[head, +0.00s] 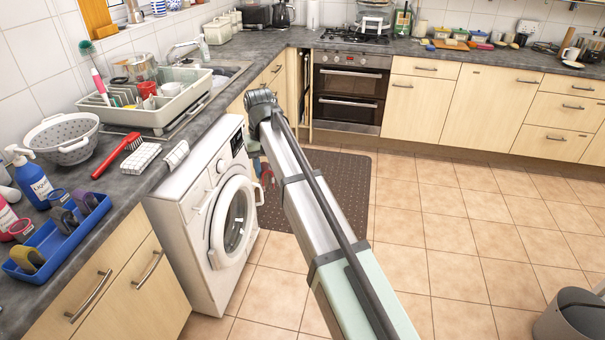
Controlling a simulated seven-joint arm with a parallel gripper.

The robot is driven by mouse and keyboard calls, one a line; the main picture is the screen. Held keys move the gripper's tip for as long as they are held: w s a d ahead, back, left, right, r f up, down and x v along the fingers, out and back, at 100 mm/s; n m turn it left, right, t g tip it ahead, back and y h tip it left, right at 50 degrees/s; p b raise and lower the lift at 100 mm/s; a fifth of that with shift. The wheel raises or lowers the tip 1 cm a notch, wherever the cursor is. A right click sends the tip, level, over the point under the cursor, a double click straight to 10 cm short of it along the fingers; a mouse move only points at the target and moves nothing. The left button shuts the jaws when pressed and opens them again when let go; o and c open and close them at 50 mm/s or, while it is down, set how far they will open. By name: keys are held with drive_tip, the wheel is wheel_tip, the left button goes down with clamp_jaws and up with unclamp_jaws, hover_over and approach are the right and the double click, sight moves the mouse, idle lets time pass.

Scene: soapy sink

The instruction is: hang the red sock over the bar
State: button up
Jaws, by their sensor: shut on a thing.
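My arm reaches forward across the middle of the head view and bends down at its far end. My gripper (256,156) hangs below that bend, beside the washing machine's front, mostly hidden by the arm. It is shut on the red sock (266,177), of which a small red patch shows below it, above the dark mat. The rest of the sock is hidden. I cannot tell which bar is meant; the oven (349,92) at the back has horizontal handle bars.
A white washing machine (199,198) stands at left under the counter. The counter holds a dish rack (155,117), a colander (62,150), a red brush (116,156) and a blue tray (45,262). A dark mat (345,190) lies on tiles. A grey bin (572,322) stands lower right.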

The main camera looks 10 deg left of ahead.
drive_tip(key=s+a+r+n, duration=0.25)
drive_tip(key=s+a, duration=0.55)
drive_tip(key=a, duration=0.4)
drive_tip(key=s+a+r+n, duration=0.1)
drive_tip(key=s+a+r, duration=0.3)
drive_tip(key=s+a, duration=0.6)
drive_tip(key=s+a+r+n, duration=0.25)
drive_tip(key=s+a, duration=0.35)
drive_tip(key=a, duration=0.7)
drive_tip(key=s+a+r+n, duration=0.2)
drive_tip(key=s+a+r, duration=0.35)
drive_tip(key=s, duration=0.85)
drive_tip(key=s+a+r+n, duration=0.1)
drive_tip(key=s+a+r, duration=0.1)
drive_tip(key=s+a, duration=0.85)
drive_tip(key=s+a+r+n, duration=0.2)
drive_tip(key=s+a+r, duration=0.2)
drive_tip(key=s, duration=1.3)
drive_tip(key=shift+w+d+f, duration=0.1)
drive_tip(key=shift+f, duration=2.55)
drive_tip(key=shift+w+d+f, duration=0.1)
drive_tip(key=shift+f, duration=2.55)
drive_tip(key=o, duration=1.1)
